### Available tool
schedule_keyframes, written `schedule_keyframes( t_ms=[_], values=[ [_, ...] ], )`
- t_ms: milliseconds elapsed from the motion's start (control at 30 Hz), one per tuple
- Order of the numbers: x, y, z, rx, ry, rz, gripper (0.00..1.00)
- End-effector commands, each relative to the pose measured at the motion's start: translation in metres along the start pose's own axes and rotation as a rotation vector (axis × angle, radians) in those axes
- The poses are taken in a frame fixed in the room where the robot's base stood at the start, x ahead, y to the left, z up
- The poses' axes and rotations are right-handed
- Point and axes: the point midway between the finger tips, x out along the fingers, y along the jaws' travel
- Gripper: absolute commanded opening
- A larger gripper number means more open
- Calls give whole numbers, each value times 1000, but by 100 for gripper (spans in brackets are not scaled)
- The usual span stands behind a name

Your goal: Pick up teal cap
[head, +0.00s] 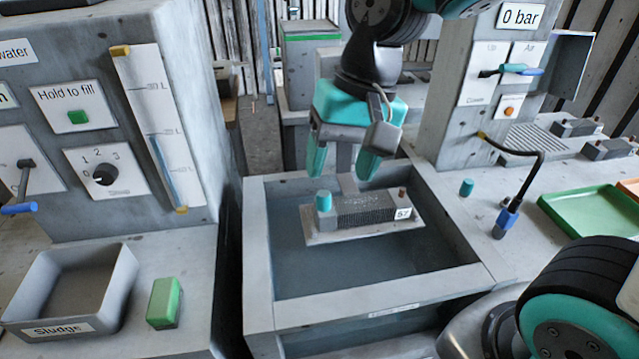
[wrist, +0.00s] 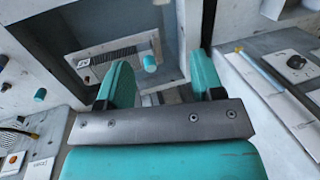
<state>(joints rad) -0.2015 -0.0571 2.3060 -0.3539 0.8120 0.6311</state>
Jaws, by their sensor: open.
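One teal cap (head: 324,200) stands on the left end of a finned block (head: 365,210) labelled 57, above the basin. It also shows in the wrist view (wrist: 150,63), appearing between my fingers. A second, similar teal cap (head: 466,187) stands alone on the right counter; it shows at the left of the wrist view (wrist: 40,95). My gripper (head: 341,172) is open and empty, pointing down above and behind the block. Its fingers also show in the wrist view (wrist: 158,62), touching neither cap.
The basin (head: 258,250) has raised walls around the block. A small reddish-brown fitting (head: 402,192) stands at the block's right end. A black hose with a blue nozzle (head: 507,217) rises from the right counter, near a green tray (head: 590,225). A grey Sludge bin (head: 70,290) and green block (head: 164,302) are at left.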

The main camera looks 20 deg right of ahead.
Motion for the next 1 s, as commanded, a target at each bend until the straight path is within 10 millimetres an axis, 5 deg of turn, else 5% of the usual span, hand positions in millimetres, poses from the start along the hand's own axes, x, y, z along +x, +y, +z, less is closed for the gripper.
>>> schedule_keyframes(
  t_ms=[100, 333, 467, 1000],
  values=[
    [-16, 4, -52, 414, 5, 62, 61],
    [-19, 17, -109, 935, 42, 130, 61],
    [-9, 21, -117, 1021, 47, 142, 61],
    [96, 35, -114, 1021, 48, 142, 61]
  ],
)
